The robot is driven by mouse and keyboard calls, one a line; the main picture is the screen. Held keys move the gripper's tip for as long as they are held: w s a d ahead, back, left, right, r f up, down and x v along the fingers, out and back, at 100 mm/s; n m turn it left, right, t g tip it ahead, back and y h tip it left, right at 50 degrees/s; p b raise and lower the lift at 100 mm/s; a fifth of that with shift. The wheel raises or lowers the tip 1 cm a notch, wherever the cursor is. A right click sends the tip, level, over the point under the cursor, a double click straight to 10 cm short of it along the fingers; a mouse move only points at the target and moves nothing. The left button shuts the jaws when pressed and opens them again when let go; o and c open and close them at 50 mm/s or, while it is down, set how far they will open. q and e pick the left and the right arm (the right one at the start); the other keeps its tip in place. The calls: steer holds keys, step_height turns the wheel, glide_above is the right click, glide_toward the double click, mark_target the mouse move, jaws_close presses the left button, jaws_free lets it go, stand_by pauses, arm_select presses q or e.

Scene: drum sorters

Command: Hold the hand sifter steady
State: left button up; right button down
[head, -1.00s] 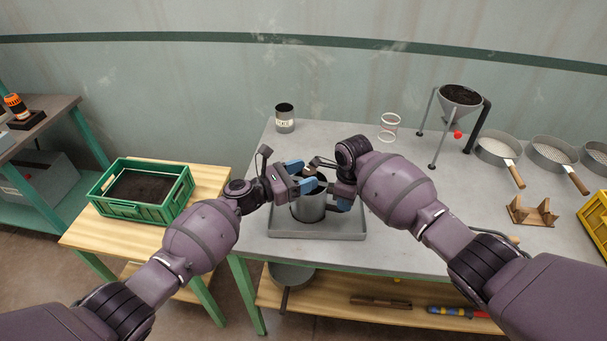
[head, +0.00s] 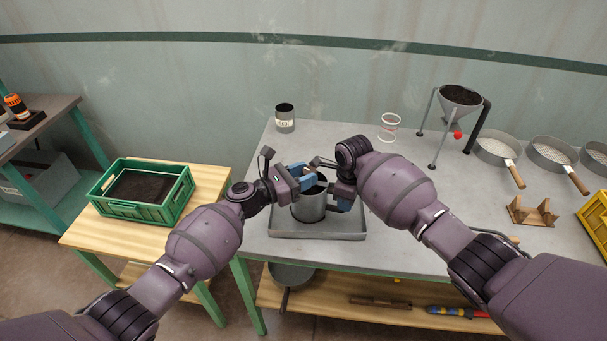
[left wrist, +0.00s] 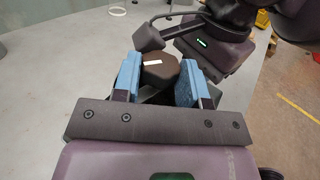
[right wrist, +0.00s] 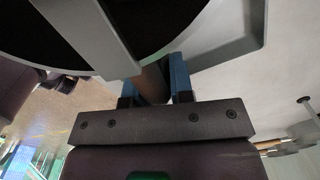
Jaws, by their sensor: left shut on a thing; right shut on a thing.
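The hand sifter (head: 309,208) is a grey metal cup with a dark inside, upright over a shallow grey tray (head: 350,236). My right gripper (head: 343,201) is at its right side, shut on its brown handle (right wrist: 152,84). The cup's rim and a grey bar fill the top of the right wrist view. My left gripper (head: 305,177) is above the cup, shut on a dark brown faceted knob (left wrist: 159,70) with a white mark. Blue fingers hide part of the cup's top. I cannot tell whether the cup touches the tray.
A labelled can (head: 285,119), a clear ring-shaped jar (head: 389,127) and a funnel on a stand (head: 459,105) are towards the back. Round sieves (head: 497,149), a wooden cradle (head: 532,212) and a yellow crate (head: 596,222) are right. A green crate (head: 141,192) holds dark soil at left.

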arm_select(q)
steer(key=n+t+y, duration=0.1)
steer(key=n+t, duration=0.1)
steer(key=n+t+y, duration=0.1)
steer(key=shift+s+d+f+t+y, duration=0.1)
steer(key=shift+s+d+t+y, duration=0.15)
steer(key=shift+s+t+y, duration=0.05)
steer(key=shift+s+d+n+t+y, duration=0.1)
steer(key=shift+n+t+y, duration=0.85)
steer(key=shift+y, duration=0.35)
steer(key=shift+d+n+t+y, duration=0.1)
steer(key=shift+n+t+y, duration=0.85)
steer(key=shift+y, duration=0.35)
steer(key=shift+n, duration=0.3)
steer(key=o, duration=0.9)
steer(key=shift+a, duration=0.1)
steer(key=v, duration=1.2)
steer(key=shift+s, duration=0.1)
